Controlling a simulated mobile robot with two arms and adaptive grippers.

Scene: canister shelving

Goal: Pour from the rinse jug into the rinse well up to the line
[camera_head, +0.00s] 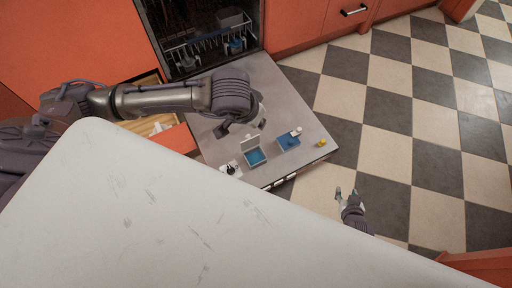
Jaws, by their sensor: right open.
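A small white compartment with a raised lid and blue inside (255,157) sits on the grey open dishwasher door (300,100). To its right is a blue box-like piece (287,142) with a white part at its top right. I cannot tell for sure which of these is the rinse well, and I cannot make out the rinse jug. My left arm reaches over the door from the left; its gripper end (241,126) is above and behind the compartment, and its fingers are unclear. My right gripper (346,191) is open and empty, over the floor right of the door.
A small yellow item (321,143) lies near the door's right edge, and a white piece with a dark part (231,169) near its front left. A white worktop (150,210) fills the lower left. The dishwasher rack (205,42) is behind. Checkered floor (420,110) is clear at right.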

